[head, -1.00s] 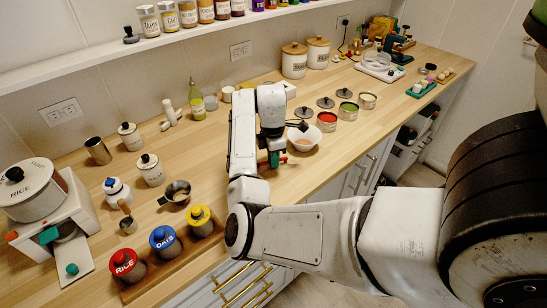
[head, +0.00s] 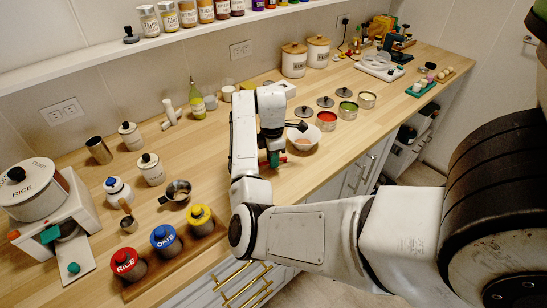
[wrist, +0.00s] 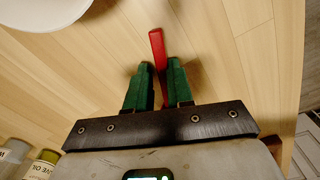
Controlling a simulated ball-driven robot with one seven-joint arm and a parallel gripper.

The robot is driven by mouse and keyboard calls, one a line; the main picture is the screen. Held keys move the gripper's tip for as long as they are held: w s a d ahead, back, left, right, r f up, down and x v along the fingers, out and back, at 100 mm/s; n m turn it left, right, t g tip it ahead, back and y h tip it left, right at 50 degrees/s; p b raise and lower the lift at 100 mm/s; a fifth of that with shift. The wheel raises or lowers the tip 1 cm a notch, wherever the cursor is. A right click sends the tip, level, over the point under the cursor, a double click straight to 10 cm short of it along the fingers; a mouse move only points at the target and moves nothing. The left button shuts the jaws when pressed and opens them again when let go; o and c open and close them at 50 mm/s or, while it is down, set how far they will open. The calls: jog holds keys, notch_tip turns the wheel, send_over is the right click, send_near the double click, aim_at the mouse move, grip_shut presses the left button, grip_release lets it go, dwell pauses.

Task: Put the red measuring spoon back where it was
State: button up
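The red measuring spoon (wrist: 157,48) shows in the wrist view as a narrow red handle between the two green fingertips of my gripper (wrist: 160,78). The fingers are close together on either side of it, and its end sticks out past them. Its bowl is hidden. In the head view my gripper (head: 274,160) points down close to the counter's front part, with a bit of red beside the green tips. I cannot tell whether the spoon touches the counter.
A white bowl (head: 303,141) stands just right of my gripper; its rim also shows in the wrist view (wrist: 40,12). Open tins, including a red-filled one (head: 326,121), stand beyond. A metal pan (head: 177,192) and lidded jars (head: 166,241) are to the left. Bare counter lies between.

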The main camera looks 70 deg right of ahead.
jog(key=shift+o, duration=0.5)
jog(key=shift+s+a+f, duration=0.15)
jog(key=shift+f, duration=0.25)
jog(key=shift+s+a+f, duration=0.15)
jog(key=shift+f, duration=0.25)
jog(key=shift+w+r, duration=0.1)
jog(key=shift+r, duration=0.2)
notch_tip(320, 180, up, 13)
jog(key=p, duration=0.2)
jog(key=shift+w+r, duration=0.15)
